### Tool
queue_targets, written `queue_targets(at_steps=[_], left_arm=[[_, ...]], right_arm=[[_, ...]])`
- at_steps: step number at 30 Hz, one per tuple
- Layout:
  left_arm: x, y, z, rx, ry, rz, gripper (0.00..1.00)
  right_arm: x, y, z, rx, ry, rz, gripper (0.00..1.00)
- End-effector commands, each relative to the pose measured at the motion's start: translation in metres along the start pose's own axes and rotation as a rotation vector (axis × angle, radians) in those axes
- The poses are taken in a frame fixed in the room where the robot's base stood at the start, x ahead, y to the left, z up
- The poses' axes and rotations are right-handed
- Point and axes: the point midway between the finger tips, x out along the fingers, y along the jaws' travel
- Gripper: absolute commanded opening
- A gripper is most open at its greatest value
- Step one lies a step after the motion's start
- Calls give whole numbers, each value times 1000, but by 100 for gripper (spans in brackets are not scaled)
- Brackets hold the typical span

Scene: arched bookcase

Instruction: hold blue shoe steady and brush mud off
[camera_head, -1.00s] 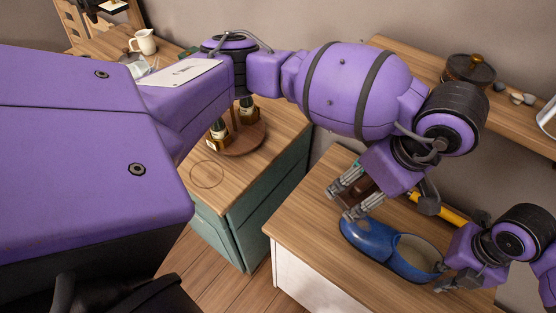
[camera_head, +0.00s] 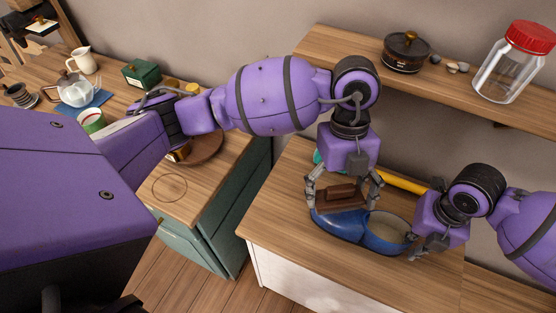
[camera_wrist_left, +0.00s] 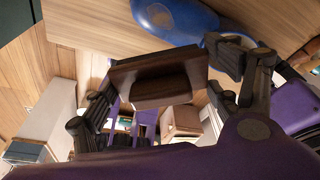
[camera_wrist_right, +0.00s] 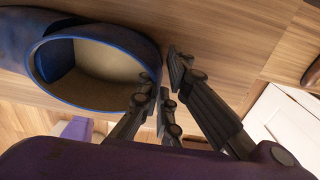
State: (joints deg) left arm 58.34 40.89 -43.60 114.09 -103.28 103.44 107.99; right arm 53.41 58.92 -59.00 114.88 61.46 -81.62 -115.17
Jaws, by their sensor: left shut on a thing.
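The blue shoe (camera_head: 338,227) lies on the wooden counter (camera_head: 290,255), toe to the left and opening to the right. Its toe shows in the left wrist view (camera_wrist_left: 172,20), its opening and heel in the right wrist view (camera_wrist_right: 100,32). My left gripper (camera_head: 342,206) is shut on a brown wooden brush (camera_head: 340,194), held over the toe. Whether the bristles touch the shoe is hidden. My right gripper (camera_head: 415,250) is at the heel, fingers apart beside its rim in the right wrist view (camera_wrist_right: 160,80).
A yellow-handled tool (camera_head: 403,181) lies behind the shoe. A shelf (camera_head: 345,55) above carries a dark lidded pot (camera_head: 406,54) and a red-lidded glass jar (camera_head: 512,68). A green cabinet (camera_head: 215,225) stands left across a gap. The counter's front left is clear.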

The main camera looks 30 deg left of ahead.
Motion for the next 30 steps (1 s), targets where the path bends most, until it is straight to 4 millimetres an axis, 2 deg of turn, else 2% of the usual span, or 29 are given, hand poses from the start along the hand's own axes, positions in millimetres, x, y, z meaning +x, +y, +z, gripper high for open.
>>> queue_targets(at_steps=[4, 11, 30], left_arm=[[-2, -1, 0, -134, -5, -39, 50], [3, -2, 2, -180, -5, -51, 50], [56, -2, 16, -176, -6, -50, 50]], right_arm=[[0, 1, 0, -1, 0, 1, 0], [0, 1, 0, -1, 0, 1, 0], [-1, 0, 0, -1, 0, 1, 0]])
